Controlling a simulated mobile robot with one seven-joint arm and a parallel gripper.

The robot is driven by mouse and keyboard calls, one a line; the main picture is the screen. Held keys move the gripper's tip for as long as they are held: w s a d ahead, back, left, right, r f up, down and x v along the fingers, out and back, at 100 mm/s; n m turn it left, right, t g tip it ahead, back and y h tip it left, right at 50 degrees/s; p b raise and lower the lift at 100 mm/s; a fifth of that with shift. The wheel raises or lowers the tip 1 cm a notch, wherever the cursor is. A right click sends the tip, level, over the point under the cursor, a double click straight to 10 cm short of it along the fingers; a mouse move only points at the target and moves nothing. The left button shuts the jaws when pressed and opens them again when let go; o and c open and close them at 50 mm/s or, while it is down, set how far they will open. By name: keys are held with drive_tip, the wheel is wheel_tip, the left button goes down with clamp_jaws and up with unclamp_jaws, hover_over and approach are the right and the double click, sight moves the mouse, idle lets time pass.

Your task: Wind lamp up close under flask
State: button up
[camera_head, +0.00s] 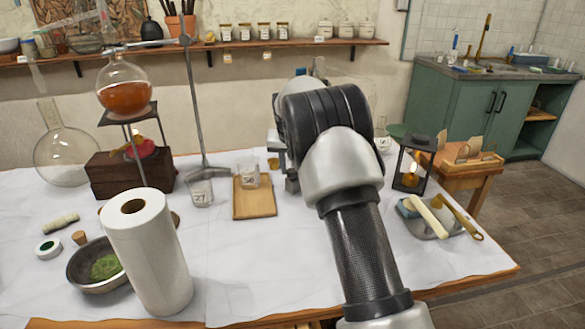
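A round flask (125,97) with orange-brown liquid sits on a dark tripod stand (128,115) at the left, beside a tall metal rod stand. A gap shows between the lamp and the flask's support. My arm fills the middle right of the view and reaches over the table. My gripper is hidden behind it, so its fingers do not show.
A paper towel roll (150,255) and a bowl (95,265) with green matter stand front left. Beakers (201,192) and a wooden board (254,200) lie centrally. A black lantern (412,165) and a grey tray (432,228) are at right. The front middle cloth is clear.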

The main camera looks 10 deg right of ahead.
drive_tip(key=shift+r+m+p, duration=0.1)
drive_tip(key=shift+m+p, duration=0.2)
drive_tip(key=shift+p, duration=0.15)
drive_tip(key=shift+a+r+m+h+p, duration=0.1)
drive_tip(key=shift+m+h+p, duration=0.2)
drive_tip(key=shift+m+p, duration=0.3)
drive_tip(key=m+h+p, duration=0.1)
drive_tip(key=m+p, duration=0.2)
drive_tip(key=shift+w+a+g+p, duration=0.1)
drive_tip(key=shift+a+g+p, duration=0.05)
drive_tip(key=shift+g+p, duration=0.25)
drive_tip(key=m+g+h+p, duration=0.1)
drive_tip(key=m+p, duration=0.2)
drive_tip(key=shift+w+m, duration=0.1)
drive_tip(key=shift+m, duration=0.3)
drive_tip(key=shift+f+m+g+h+p, duration=0.15)
drive_tip(key=shift+m+g+p, duration=0.15)
drive_tip(key=shift+m+p, duration=0.45)
drive_tip(key=shift+f+m+g+h+p, duration=0.15)
drive_tip(key=shift+m+g+p, duration=0.25)
drive_tip(key=shift+m, duration=0.55)
drive_tip(key=shift+w+r+m+p, duration=0.1)
drive_tip(key=shift+m+p, duration=0.25)
drive_tip(key=shift+m, duration=0.05)
drive_tip(key=o, duration=1.1)
drive_tip(key=shift+c, duration=0.2)
